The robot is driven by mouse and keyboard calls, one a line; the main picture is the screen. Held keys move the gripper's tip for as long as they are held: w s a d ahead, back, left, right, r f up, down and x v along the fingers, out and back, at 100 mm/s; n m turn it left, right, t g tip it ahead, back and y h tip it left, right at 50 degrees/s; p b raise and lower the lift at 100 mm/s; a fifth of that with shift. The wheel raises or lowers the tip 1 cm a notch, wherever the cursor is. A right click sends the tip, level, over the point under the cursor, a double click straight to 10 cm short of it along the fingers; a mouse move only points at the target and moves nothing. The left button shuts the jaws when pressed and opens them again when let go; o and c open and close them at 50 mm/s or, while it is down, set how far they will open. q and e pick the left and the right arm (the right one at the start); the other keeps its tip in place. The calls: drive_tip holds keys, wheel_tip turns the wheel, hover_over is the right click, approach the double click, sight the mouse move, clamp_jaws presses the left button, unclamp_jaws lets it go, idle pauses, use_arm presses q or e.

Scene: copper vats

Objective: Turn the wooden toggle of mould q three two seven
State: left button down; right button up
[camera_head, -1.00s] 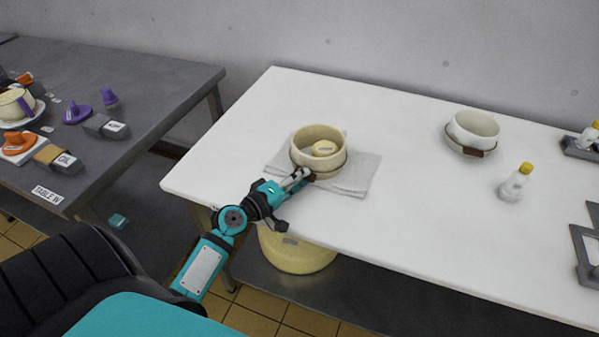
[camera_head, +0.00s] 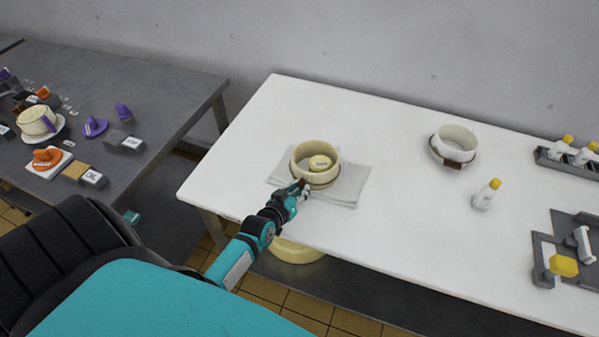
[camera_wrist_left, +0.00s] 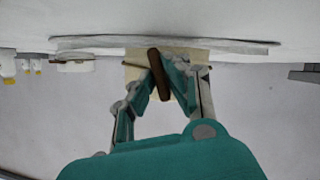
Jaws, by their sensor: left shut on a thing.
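A cream round mould (camera_head: 316,165) with a dark band around it stands on a folded white cloth (camera_head: 346,188) on the white table. A small pale yellow disc (camera_head: 320,162) lies inside it. The brown wooden toggle (camera_wrist_left: 159,75) shows in the left wrist view, tilted, in front of the cream mould wall (camera_wrist_left: 188,62). My left gripper (camera_head: 303,187) is at the mould's near side. Its fingers also show in the left wrist view (camera_wrist_left: 163,78), shut on the toggle. I cannot read any number on the mould. My right gripper is not in view.
A second white mould (camera_head: 457,143) with a brown toggle stands further right. A white bottle with a yellow cap (camera_head: 486,194) stands near it. Grey racks (camera_head: 565,160) are at the right. A grey table (camera_head: 150,100) with cups and labelled blocks is at the left.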

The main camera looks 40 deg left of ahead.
use_arm(q)
drive_tip(key=shift+d+r+m+y+p, duration=0.15)
drive_tip(key=shift+m+y+p, duration=0.35)
drive_tip(key=shift+m+p, duration=0.3)
drive_tip(key=shift+m+y+p, duration=0.3)
drive_tip(key=shift+m+p, duration=0.1)
drive_tip(key=shift+p, duration=0.1)
drive_tip(key=shift+g, duration=0.3)
drive_tip(key=shift+f, duration=0.2)
drive_tip(key=c, duration=1.6)
unclamp_jaws()
drive_tip(key=shift+c, duration=0.2)
drive_tip(key=v, duration=1.2)
drive_tip(key=shift+d, duration=0.1)
